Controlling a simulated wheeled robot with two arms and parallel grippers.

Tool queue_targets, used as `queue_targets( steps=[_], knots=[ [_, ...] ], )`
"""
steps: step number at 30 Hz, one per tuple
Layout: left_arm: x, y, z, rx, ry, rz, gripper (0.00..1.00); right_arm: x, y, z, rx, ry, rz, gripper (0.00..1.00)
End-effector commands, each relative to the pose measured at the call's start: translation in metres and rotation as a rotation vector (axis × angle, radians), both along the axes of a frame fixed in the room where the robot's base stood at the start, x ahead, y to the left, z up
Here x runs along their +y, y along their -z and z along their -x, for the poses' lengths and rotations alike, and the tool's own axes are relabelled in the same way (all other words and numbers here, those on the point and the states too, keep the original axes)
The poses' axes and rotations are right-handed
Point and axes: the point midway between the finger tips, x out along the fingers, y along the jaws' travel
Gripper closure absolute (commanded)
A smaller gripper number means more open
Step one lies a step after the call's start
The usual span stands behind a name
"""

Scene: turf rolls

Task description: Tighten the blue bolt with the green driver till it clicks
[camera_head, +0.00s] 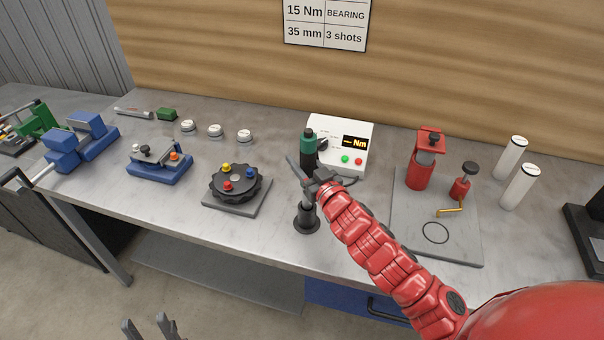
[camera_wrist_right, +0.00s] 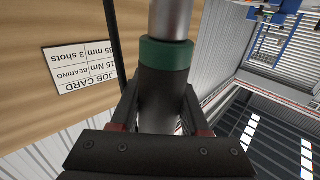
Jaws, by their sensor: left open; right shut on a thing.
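The green driver (camera_head: 308,145) is upright, dark with a green band. It also shows in the right wrist view (camera_wrist_right: 166,55) with a silver shaft end. My right gripper (camera_head: 305,172) is shut around its dark body, directly above a black round holder (camera_head: 306,222). The blue bolt (camera_head: 250,173) sits on the right of a black knobbed disc (camera_head: 236,188) on a grey plate, left of the driver. A yellow bolt (camera_head: 226,168) and a red bolt (camera_head: 227,186) share the disc. My left gripper (camera_head: 150,328) is open and empty, low in front of the bench.
A white torque box (camera_head: 350,128) reading "Nm" stands behind the driver. A blue fixture (camera_head: 160,168) and several small silver weights (camera_head: 214,131) lie left. A red press (camera_head: 420,165) stands right on a grey mat (camera_head: 462,245). Bare bench lies left of the holder.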

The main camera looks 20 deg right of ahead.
Motion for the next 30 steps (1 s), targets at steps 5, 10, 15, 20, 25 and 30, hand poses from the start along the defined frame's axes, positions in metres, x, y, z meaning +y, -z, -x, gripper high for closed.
queue_targets(
  steps=[5, 10, 15, 20, 25, 30],
  knots=[
    [0.000, 0.003, 0.000, 0.000, 0.000, 0.000, 0.50, 0.000, -0.022, 0.000, -0.006, 0.000, 0.000, 1.00],
    [0.000, -0.003, 0.000, 0.000, 0.000, 0.000, 0.50, 0.000, -0.037, 0.000, -0.003, -0.002, 0.000, 1.00],
    [0.000, -0.014, 0.000, 0.000, 0.000, 0.000, 0.50, 0.000, -0.048, 0.000, -0.001, 0.000, 0.000, 1.00],
    [0.000, -0.024, 0.000, 0.000, 0.000, 0.000, 0.50, 0.000, -0.058, 0.000, -0.001, 0.000, 0.001, 1.00],
    [0.000, -0.034, 0.000, 0.000, 0.000, 0.000, 0.50, 0.000, -0.069, 0.000, -0.001, 0.000, 0.001, 1.00],
    [0.000, -0.043, 0.000, 0.000, 0.000, 0.000, 0.50, 0.000, -0.080, 0.000, -0.001, 0.000, 0.000, 1.00]
  ],
)
